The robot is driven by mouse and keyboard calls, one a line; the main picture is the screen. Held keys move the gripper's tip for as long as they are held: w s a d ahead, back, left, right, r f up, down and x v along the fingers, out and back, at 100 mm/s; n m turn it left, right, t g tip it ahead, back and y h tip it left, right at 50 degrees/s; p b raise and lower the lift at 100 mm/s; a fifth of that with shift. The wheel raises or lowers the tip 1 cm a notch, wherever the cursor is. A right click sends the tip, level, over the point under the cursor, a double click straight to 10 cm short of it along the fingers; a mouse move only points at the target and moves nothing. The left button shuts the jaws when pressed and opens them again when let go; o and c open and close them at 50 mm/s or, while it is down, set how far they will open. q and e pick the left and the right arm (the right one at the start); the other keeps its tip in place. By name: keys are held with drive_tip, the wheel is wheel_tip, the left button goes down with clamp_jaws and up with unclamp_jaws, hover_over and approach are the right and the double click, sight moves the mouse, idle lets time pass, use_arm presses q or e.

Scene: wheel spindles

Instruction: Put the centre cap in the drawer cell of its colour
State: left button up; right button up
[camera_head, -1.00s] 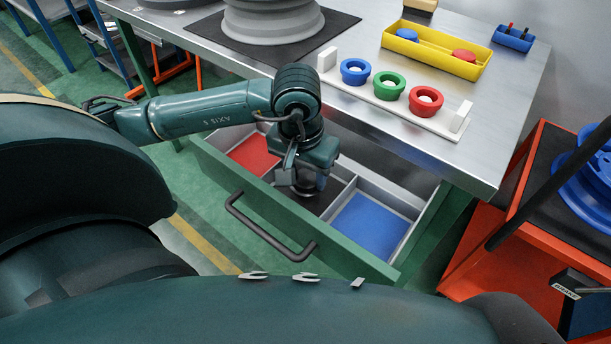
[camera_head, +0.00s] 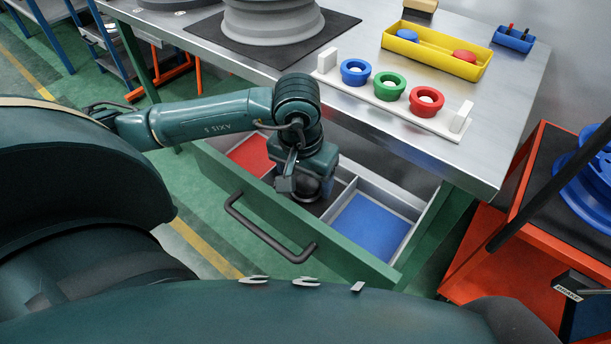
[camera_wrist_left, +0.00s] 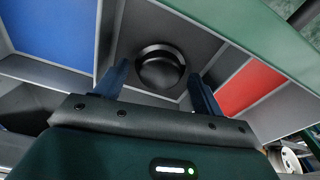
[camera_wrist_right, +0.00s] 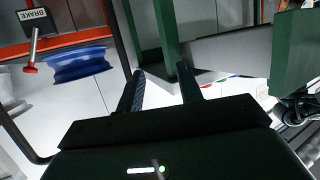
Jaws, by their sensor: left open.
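A round black centre cap (camera_wrist_left: 160,70) shows in the left wrist view, lying in the dark middle cell (camera_wrist_left: 200,45) of the open drawer. My left gripper (camera_wrist_left: 160,82) is open, with one finger on each side of the cap's near part; I cannot tell whether they touch it. In the head view my left gripper (camera_head: 300,195) reaches down into the middle cell and hides the cap. The drawer (camera_head: 345,262) has a red cell (camera_head: 252,153) on the left and a blue cell (camera_head: 368,228) on the right. My right gripper (camera_wrist_right: 160,85) is open and empty, away from the drawer.
On the bench stand a white holder with blue (camera_head: 355,71), green (camera_head: 389,86) and red rings (camera_head: 426,101), a yellow tray (camera_head: 437,62) and a grey wheel (camera_head: 270,20) on a dark mat. A red cart (camera_head: 540,200) stands right. The bench edge overhangs the drawer.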

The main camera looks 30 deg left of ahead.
use_arm(q)
drive_tip(key=shift+r, duration=0.3)
wheel_tip(320, 180, up, 12)
drive_tip(key=s+p, duration=0.1)
drive_tip(key=p, duration=0.1)
drive_tip(key=shift+s+f, duration=0.2)
drive_tip(key=shift+s, duration=0.05)
use_arm(e)
drive_tip(key=r, duration=0.1)
drive_tip(key=d+r+m, duration=0.1)
drive_tip(key=shift+s+r, duration=0.25)
drive_tip(key=shift+r, duration=0.05)
drive_tip(key=shift+a, duration=0.1)
